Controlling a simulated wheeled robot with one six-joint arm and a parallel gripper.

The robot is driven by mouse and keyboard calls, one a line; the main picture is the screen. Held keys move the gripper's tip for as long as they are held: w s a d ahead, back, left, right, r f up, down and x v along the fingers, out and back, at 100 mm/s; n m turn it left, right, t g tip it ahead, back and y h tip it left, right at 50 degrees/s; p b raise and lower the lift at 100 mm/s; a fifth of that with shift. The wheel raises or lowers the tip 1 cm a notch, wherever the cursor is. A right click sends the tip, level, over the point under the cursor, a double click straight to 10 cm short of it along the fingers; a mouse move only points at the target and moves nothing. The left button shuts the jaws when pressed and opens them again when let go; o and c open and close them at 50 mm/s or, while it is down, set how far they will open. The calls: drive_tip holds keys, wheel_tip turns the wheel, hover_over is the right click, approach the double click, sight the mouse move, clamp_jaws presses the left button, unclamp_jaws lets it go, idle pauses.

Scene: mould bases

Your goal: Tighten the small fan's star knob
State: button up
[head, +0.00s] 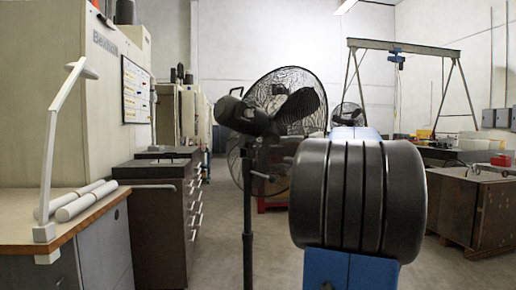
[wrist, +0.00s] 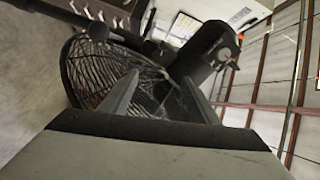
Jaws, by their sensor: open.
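A black pedestal fan with a wire cage (head: 290,88) stands ahead in the head view, its dark motor housing (head: 240,115) on the near side. A small dark knob-like part (head: 271,178) sticks out sideways from its pole (head: 248,225). In the wrist view the fan cage (wrist: 88,75) shows tilted, with a dark motor housing (wrist: 205,52) at upper right. A round dark knob (wrist: 97,31) shows beyond my fingers at upper left; its star shape is not clear. My gripper (wrist: 160,76) is open, its fingers apart before the cage. My gripper is hidden in the head view.
Another caged fan (head: 347,114) stands farther back. A bench (head: 100,212) with white rolls is at left, beside a dark drawer cabinet (head: 158,205). A brown crate (head: 462,215) is at right, under a gantry crane (head: 405,46). Floor between is clear.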

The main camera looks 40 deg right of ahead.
sight(256, 146)
drive_tip(key=w, duration=1.7)
drive_tip(key=shift+w, duration=0.15)
drive_tip(key=shift+a, duration=0.1)
drive_tip(key=shift+c, duration=0.5)
drive_tip(key=c, duration=0.9)
